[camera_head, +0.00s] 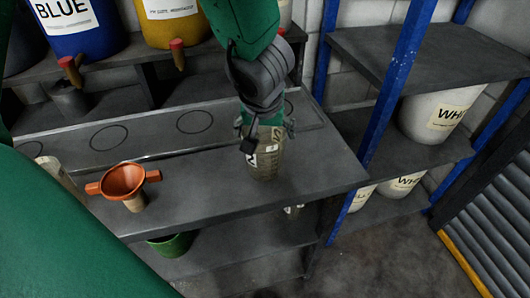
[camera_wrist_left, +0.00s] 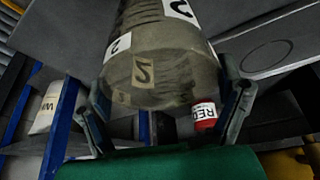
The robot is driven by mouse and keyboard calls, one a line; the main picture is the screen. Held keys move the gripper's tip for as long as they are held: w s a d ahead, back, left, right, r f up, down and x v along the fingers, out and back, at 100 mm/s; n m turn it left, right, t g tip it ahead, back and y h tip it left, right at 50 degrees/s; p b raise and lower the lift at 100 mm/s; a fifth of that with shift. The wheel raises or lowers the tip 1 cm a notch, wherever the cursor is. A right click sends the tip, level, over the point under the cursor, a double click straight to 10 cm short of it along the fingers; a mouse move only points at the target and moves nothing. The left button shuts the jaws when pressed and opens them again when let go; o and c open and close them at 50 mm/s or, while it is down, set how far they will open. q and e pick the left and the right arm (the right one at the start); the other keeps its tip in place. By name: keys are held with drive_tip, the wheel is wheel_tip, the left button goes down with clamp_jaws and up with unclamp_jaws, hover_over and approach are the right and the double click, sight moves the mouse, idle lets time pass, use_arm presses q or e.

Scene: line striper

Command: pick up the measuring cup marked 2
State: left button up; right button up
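The measuring cup marked 2 (camera_head: 264,163) is a murky, see-through cup with black and white number labels. It appears upright on the grey bench top. In the left wrist view the cup (camera_wrist_left: 160,55) fills the space between the fingers, with "2" labels on its side. My left gripper (camera_head: 265,130) points down over the cup's upper part, one finger on each side. In the left wrist view the gripper (camera_wrist_left: 165,100) has its fingers close to the cup's sides; whether they press on it I cannot tell. My right gripper is not in view.
An orange funnel (camera_head: 123,181) stands on the bench (camera_head: 205,195) to the left. Blue (camera_head: 85,25) and yellow (camera_head: 172,22) buckets with taps stand on the shelf behind. A blue post (camera_head: 385,90) and white buckets (camera_head: 432,117) are at the right. A green container (camera_head: 170,245) sits below.

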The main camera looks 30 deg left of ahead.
use_arm(q)
drive_tip(key=c, duration=0.5)
drive_tip(key=shift+d, duration=0.15)
